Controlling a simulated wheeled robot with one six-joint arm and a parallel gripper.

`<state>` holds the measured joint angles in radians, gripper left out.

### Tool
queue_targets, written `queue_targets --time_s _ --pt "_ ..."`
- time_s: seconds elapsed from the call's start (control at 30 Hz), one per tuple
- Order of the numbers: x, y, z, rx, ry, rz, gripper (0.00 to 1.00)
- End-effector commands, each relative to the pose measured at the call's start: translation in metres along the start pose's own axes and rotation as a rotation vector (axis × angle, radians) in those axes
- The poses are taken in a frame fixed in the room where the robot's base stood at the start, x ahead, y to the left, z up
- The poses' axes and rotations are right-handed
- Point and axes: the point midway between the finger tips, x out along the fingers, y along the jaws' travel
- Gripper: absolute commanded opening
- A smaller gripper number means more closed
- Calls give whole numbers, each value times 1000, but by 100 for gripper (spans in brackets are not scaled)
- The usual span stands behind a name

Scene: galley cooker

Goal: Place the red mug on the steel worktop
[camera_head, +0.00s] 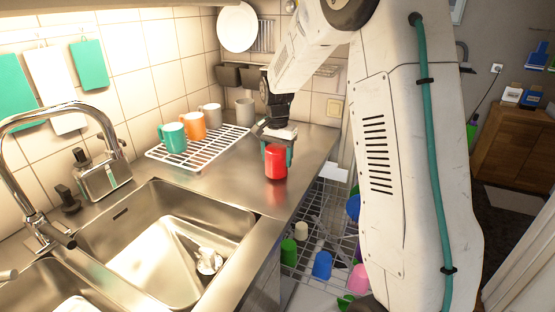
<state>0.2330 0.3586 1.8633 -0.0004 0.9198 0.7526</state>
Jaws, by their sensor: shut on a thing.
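The red mug (275,164) is upright at the right part of the steel worktop (232,187), near its front edge. My gripper (277,144) points down from above and is shut on the mug's upper part, with a finger showing along its right side. The mug's base looks at or very close to the worktop surface; I cannot tell whether it touches. The mug's handle is not visible.
A white wire rack (205,151) with several mugs, including a teal mug (173,138) and an orange mug (193,126), stands behind left. The sink (170,240) is at front left. An open dishwasher rack (322,225) with cups lies below the worktop's right edge.

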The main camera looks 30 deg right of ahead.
Motion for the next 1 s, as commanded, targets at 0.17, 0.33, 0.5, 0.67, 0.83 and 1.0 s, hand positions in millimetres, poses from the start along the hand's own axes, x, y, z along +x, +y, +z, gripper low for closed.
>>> queue_targets --time_s 0.17,0.33,0.5,0.67,0.83,1.0 --pt "12 0 0 0 0 0 33" --pt "12 0 0 0 0 0 33" --pt "15 0 0 0 0 0 79" --pt "15 0 0 0 0 0 84" --pt "13 0 0 0 1 -1 84" --pt "-6 0 -1 0 3 -3 84"
